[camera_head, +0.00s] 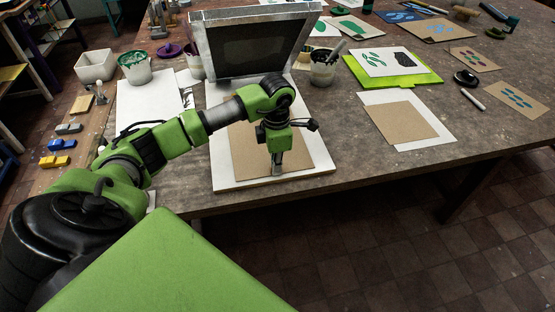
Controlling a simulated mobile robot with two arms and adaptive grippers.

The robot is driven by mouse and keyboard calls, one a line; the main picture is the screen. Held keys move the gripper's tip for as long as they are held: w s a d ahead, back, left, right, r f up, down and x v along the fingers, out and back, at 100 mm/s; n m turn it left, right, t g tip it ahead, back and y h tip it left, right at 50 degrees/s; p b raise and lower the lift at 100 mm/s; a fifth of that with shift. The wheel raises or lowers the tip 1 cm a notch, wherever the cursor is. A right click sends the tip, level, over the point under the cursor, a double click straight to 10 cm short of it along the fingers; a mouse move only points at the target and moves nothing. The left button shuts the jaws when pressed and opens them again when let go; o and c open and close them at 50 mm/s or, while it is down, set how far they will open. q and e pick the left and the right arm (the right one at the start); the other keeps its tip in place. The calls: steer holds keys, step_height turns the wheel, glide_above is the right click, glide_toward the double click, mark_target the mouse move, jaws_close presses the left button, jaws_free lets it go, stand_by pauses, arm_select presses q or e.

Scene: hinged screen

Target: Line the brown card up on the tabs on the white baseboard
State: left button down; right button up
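The brown card (245,162) lies on the white baseboard (228,183) below the raised hinged screen (250,50). White board shows along its front and right sides. My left arm crosses over the card and hides part of its far side. My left gripper (277,171) points down at the card's front part, with its fingertips at or just above the surface. The fingers look close together, but I cannot tell whether they pinch the card. The tabs cannot be made out. My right gripper is not in view.
A second brown card (402,120) lies on white paper to the right. A cup with tools (322,72) stands near the screen's right corner. White sheets (150,100) and a green-stained tub (134,68) are at left. Bare table lies between the baseboard and second card.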

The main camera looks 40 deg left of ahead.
arm_select(q)
steer(key=c, duration=2.2)
jaws_free()
steer(key=shift+o, duration=0.3)
steer(key=shift+r+p, duration=2.15)
steer(key=shift+r, duration=1.4)
